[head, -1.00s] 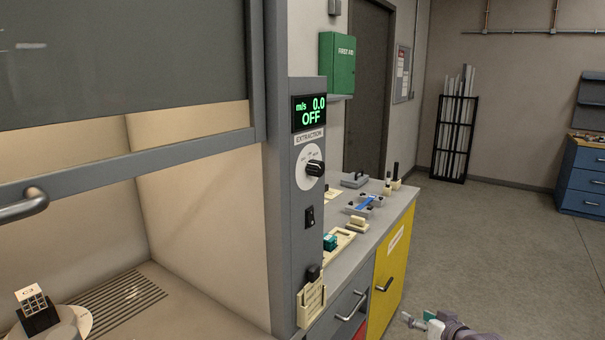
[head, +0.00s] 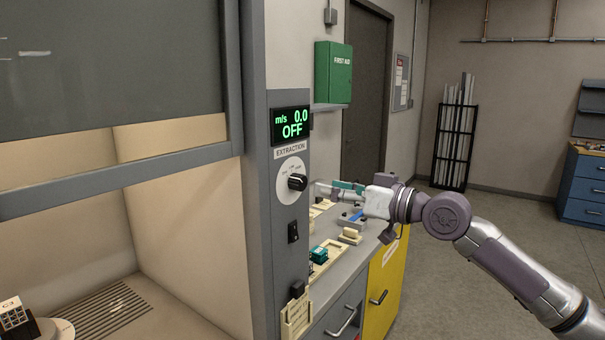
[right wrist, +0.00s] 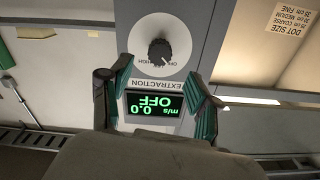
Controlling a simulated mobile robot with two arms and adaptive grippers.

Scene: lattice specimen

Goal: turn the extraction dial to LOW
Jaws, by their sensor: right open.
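The extraction dial (head: 297,182) is a black knob on a round white scale plate, on the grey panel beside the fume hood. The display (head: 291,125) above it reads 0.0 m/s and OFF. In the right wrist view the panel appears upside down, with the dial (right wrist: 160,50) beyond my fingertips and its pointer near the OFF mark. My right gripper (head: 322,187) is just right of the dial in the head view, open and empty. In the right wrist view my right gripper (right wrist: 157,92) has its two green-padded fingers spread either side of the display (right wrist: 153,104). My left gripper is not in view.
A black rocker switch (head: 293,232) sits below the dial. The hood sash (head: 110,185) is partly raised at left. A counter (head: 345,262) with small fixtures runs behind my right arm, above a yellow cabinet (head: 384,285).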

